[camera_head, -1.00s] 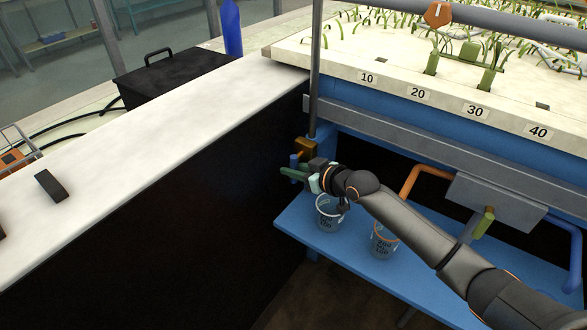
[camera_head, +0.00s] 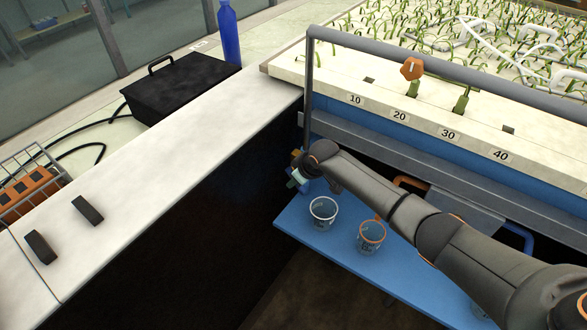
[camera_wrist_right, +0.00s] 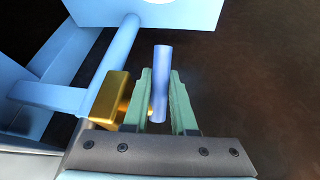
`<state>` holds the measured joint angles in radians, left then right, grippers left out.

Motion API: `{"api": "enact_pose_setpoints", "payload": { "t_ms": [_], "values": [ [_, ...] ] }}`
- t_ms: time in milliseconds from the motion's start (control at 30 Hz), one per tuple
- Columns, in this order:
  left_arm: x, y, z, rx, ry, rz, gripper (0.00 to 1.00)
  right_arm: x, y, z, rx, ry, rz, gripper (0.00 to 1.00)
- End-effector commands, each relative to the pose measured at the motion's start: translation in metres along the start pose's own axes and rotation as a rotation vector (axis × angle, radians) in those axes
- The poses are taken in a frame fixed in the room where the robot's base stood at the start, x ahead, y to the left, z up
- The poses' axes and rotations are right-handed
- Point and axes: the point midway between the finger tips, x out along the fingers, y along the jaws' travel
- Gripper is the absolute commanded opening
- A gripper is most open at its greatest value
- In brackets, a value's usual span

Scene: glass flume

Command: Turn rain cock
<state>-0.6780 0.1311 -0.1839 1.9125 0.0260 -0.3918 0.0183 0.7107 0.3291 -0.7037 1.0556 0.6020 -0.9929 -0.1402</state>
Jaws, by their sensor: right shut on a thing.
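The rain cock shows in the right wrist view as a brass body (camera_wrist_right: 112,98) beside a light blue pipe, with a blue bar-shaped handle (camera_wrist_right: 161,90). My right gripper (camera_wrist_right: 160,76) has its two green fingers shut on this handle, one finger on each side. In the head view my right wrist covers most of the cock, and only a little brass (camera_head: 297,154) shows past it. My right gripper (camera_head: 293,180) is small there, at the left end of the blue bench. My left gripper is not in view.
A clear cup with a white rim (camera_head: 323,212) and one with an orange rim (camera_head: 371,237) stand on the blue shelf (camera_head: 300,231), below my right arm. The black-sided counter (camera_head: 200,140) is close on the left. A grey rail (camera_head: 450,68) runs above the planted bed.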

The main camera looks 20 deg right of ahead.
Motion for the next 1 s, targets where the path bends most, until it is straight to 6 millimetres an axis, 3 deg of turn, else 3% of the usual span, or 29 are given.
{"api": "enact_pose_setpoints", "payload": {
  "t_ms": [133, 500, 1000],
  "values": [
    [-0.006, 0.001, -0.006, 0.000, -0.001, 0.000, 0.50, -0.004, 0.000, -0.001, -0.024, -0.131, 0.010, 0.00],
    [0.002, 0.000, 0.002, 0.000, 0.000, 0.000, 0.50, -0.008, 0.002, 0.003, -0.064, -0.356, 0.027, 0.00],
    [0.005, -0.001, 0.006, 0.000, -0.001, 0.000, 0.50, -0.011, 0.002, 0.004, -0.079, -0.434, 0.032, 0.00]
  ]
}}
